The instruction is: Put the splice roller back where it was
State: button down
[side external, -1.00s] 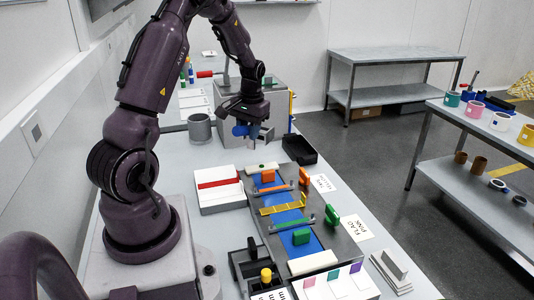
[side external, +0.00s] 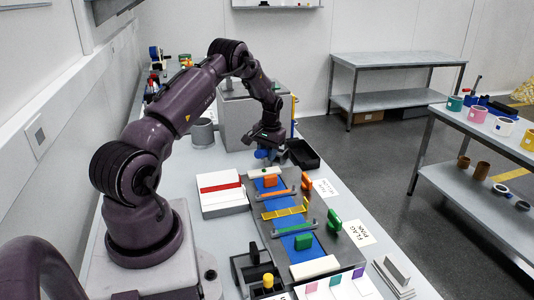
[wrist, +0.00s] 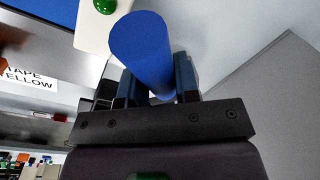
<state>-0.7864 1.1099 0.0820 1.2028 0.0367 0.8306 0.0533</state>
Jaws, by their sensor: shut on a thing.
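A blue cylinder, which I take to be the splice roller (wrist: 142,45), is clamped between the two fingers of my gripper (wrist: 160,88) in the wrist view. One end of it points toward the camera. In the side external view the roller (side external: 264,154) shows as a small blue shape at my gripper (side external: 269,151). The gripper hangs low, above and behind the far end of the blue belt (side external: 281,211). A white block with a green knob (side external: 263,172) lies just in front of it; the block (wrist: 92,28) is beside the roller in the wrist view.
A black open tray (side external: 303,154) is close to the right of my gripper. A grey box (side external: 237,120) stands behind it. A red-striped white case (side external: 221,190) is to the left.

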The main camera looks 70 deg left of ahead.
jog(key=shift+f, duration=0.15)
jog(key=c, duration=0.8)
grip_release()
jog(key=shift+f, duration=0.1)
jog(key=shift+c, duration=0.2)
